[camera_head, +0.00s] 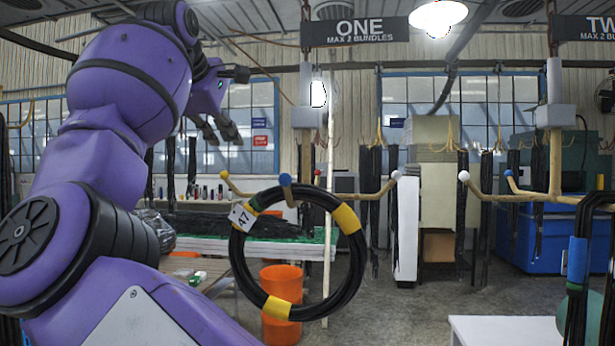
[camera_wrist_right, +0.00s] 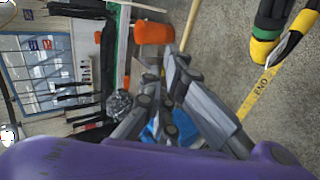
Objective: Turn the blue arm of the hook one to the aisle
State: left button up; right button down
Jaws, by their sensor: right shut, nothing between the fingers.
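Hook one hangs on a post (camera_head: 306,130) under the sign ONE (camera_head: 354,31), its tan arms spread at mid height. A blue-tipped arm (camera_head: 285,180) points toward me. A black hose coil (camera_head: 359,262) with yellow bands and an A7 tag hangs around the front arm. My right gripper (camera_head: 222,136) is shut and empty, above and left of the hook, apart from it. Its fingers show in the right wrist view (camera_wrist_right: 163,78). My left gripper is not in view.
Hook two (camera_head: 556,150) stands at the right, with another hose (camera_head: 577,258) below it. An orange bin (camera_head: 281,300) is behind the coil. A white table corner (camera_head: 500,328) is at the lower right.

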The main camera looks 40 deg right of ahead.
jog(key=s+a, duration=0.7)
jog(key=a, duration=0.2)
jog(key=shift+s, duration=0.4)
dwell(0.6)
